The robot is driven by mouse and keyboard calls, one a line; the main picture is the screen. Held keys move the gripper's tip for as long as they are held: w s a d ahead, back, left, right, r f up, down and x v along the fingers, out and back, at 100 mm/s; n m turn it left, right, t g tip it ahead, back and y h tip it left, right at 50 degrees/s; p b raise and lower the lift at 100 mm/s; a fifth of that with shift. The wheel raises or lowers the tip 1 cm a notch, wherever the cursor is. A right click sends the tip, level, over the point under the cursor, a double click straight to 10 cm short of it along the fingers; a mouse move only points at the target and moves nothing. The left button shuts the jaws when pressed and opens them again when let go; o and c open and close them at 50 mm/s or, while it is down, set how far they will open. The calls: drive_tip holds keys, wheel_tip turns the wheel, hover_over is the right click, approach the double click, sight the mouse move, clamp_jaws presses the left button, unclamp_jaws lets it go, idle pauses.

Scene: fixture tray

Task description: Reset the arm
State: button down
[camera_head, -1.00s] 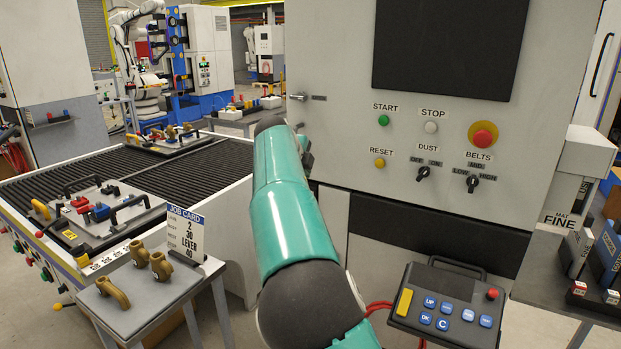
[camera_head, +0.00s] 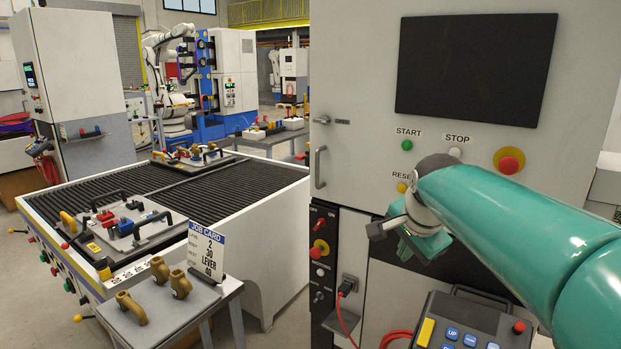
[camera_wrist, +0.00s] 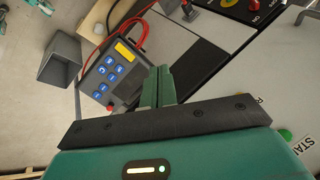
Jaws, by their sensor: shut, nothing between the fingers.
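My arm, teal with a dark joint, reaches in from the right in the head view, in front of the machine's grey control panel (camera_head: 370,80). In the wrist view my gripper (camera_wrist: 162,75) is shut, its two teal fingers together with nothing between them. It points toward the machine's lower front, beside the pendant. In the head view the fingertips are hard to make out.
A ribbed conveyor table (camera_head: 260,175) holds fixture trays at the left. A small side table (camera_head: 205,305) carries brass levers and a job card (camera_head: 206,250). The green START button (camera_head: 407,145) and red emergency button (camera_head: 509,162) are near my arm. A red cable (camera_head: 350,318) hangs below.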

drive_tip(key=s+a+f+n, duration=0.1)
drive_tip(key=s+f+n, duration=0.4)
drive_tip(key=s, duration=0.6)
drive_tip(key=s+a+f+n, duration=0.1)
drive_tip(key=s+f+n, duration=0.4)
drive_tip(key=s, duration=0.7)
drive_tip(key=shift+s+a+f+n, duration=0.15)
drive_tip(key=shift+a+n, duration=0.15)
drive_tip(key=shift+n, duration=0.7)
